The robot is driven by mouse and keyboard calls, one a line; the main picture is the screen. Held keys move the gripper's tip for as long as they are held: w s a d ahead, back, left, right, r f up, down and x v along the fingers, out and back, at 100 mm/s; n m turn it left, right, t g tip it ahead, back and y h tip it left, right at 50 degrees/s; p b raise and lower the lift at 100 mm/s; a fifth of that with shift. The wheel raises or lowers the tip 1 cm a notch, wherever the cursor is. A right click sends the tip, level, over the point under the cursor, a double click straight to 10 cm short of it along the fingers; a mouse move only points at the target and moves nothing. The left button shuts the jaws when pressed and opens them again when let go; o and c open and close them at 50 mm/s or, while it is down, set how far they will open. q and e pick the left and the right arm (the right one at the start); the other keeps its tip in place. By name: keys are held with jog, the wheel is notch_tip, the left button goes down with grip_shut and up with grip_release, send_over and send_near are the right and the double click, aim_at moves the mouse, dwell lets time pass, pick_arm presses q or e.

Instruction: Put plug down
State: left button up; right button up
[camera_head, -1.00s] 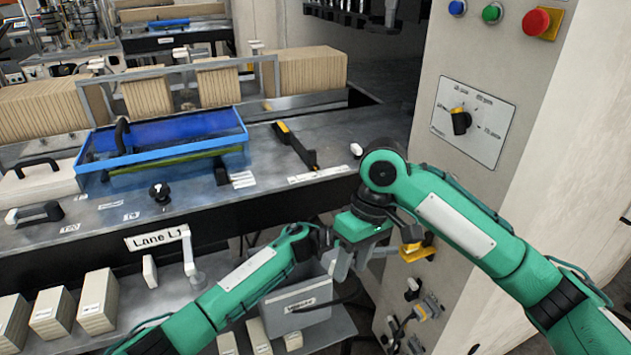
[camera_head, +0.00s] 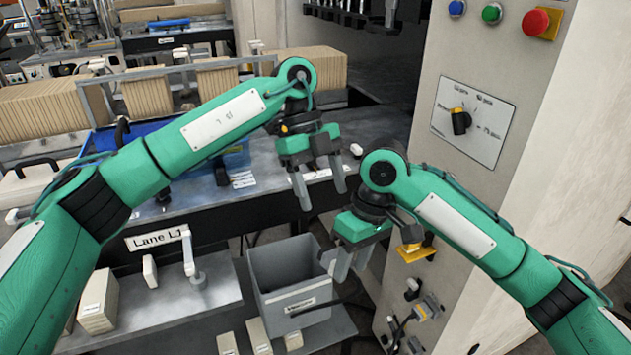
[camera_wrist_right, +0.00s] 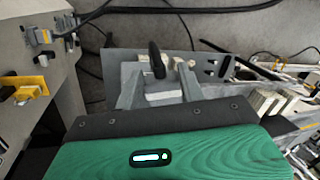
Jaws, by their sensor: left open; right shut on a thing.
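My right gripper (camera_head: 348,266) is in front of the machine panel, above the right side of a grey bin. In the head view the fingers and bin make the plug hard to make out. A black cable (camera_head: 312,303) runs across the bin's front. My left gripper (camera_head: 320,186) is open and empty, higher up, in front of the bench edge.
The grey bin (camera_head: 272,274) stands open on a low shelf. A yellow socket (camera_head: 415,252) and grey connectors (camera_head: 430,305) are on the panel at right.

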aim_at(330, 248)
pick_arm(q)
jog(key=shift+y, duration=0.4)
jog(key=x, duration=1.1)
jog(key=shift+a+f, duration=0.15)
jog(key=shift+a, duration=0.25)
jog(key=shift+c, duration=0.4)
jog(key=c, duration=1)
pick_arm(e)
jog(key=o, duration=1.3)
jog(key=shift+c, duration=0.2)
